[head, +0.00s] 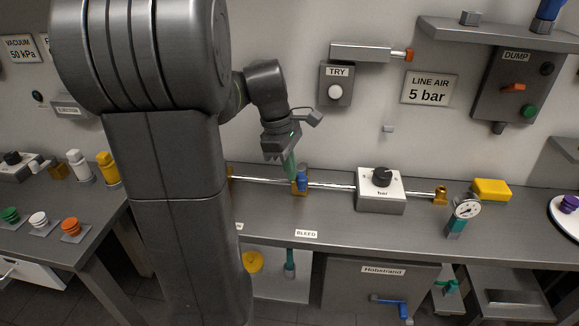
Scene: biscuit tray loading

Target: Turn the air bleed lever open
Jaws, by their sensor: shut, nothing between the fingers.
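The BLEED label (307,234) is on the front edge of the bench. Behind it, a blue valve part (302,179) sits on a brass fitting on the thin pipe along the bench top; I take it for the bleed lever, but its exact setting is too small to tell. My gripper (278,156) is above and left of this fitting, pointing down, shut and empty. A green-teal piece (291,166) shows between gripper and fitting; I cannot tell what it belongs to, or whether anything touches. My arm hides the pipe's left part.
A white box with a black knob (381,177), a pressure gauge (466,209) and a yellow block (491,189) stand to the right on the bench. A TRY button box (336,84) and DUMP panel (515,85) are on the wall. Bare bench lies in front of the pipe.

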